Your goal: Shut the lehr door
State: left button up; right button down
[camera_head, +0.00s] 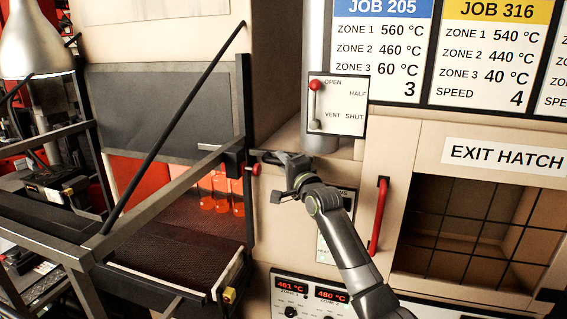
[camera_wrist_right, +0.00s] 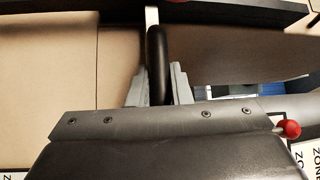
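The lehr door appears to be the dark grey panel (camera_head: 160,105) at the left in the head view. It stands above an opening where several glowing orange bottles (camera_head: 221,192) show. My right gripper (camera_head: 262,157) is at the lower right corner of the panel. In the right wrist view its two fingers (camera_wrist_right: 158,88) stand close on both sides of a black bar handle (camera_wrist_right: 157,50), with almost no gap. The exact contact is hard to see. My left gripper is not in view.
A lever plate (camera_head: 337,105) marked OPEN, HALF, VENT and SHUT has its red knob (camera_head: 316,86) at OPEN. A red handle (camera_head: 378,216) and the exit hatch (camera_head: 465,230) are at the right. A dark mesh belt (camera_head: 180,250) and steel frame lie below the panel.

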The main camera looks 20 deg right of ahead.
notch_tip(320, 180, down, 34)
jog(key=b, duration=2.5)
jog(key=shift+f, duration=0.3)
jog(key=c, duration=1.7)
grip_release()
jog(key=shift+c, duration=0.2)
jog(key=o, duration=0.4)
jog(key=shift+r, duration=0.2)
